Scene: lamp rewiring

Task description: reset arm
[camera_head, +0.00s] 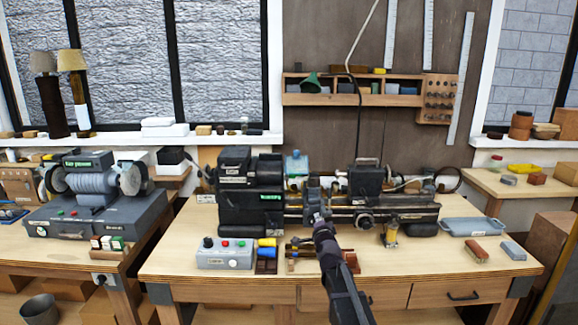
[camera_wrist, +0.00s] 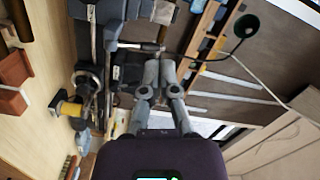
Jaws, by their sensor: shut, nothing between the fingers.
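My gripper (camera_head: 319,217) is in front of the lathe (camera_head: 365,200) in the head view, at the end of my dark arm, which reaches up from the bottom edge. In the wrist view my gripper (camera_wrist: 158,72) shows its two grey fingers close together with nothing held. It is clear of the workbench top (camera_head: 185,255). The arm hides a part of the lathe's front and the bench middle.
A grey control box (camera_head: 224,252) with buttons stands left of my arm. A bench grinder (camera_head: 92,183) stands far left.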

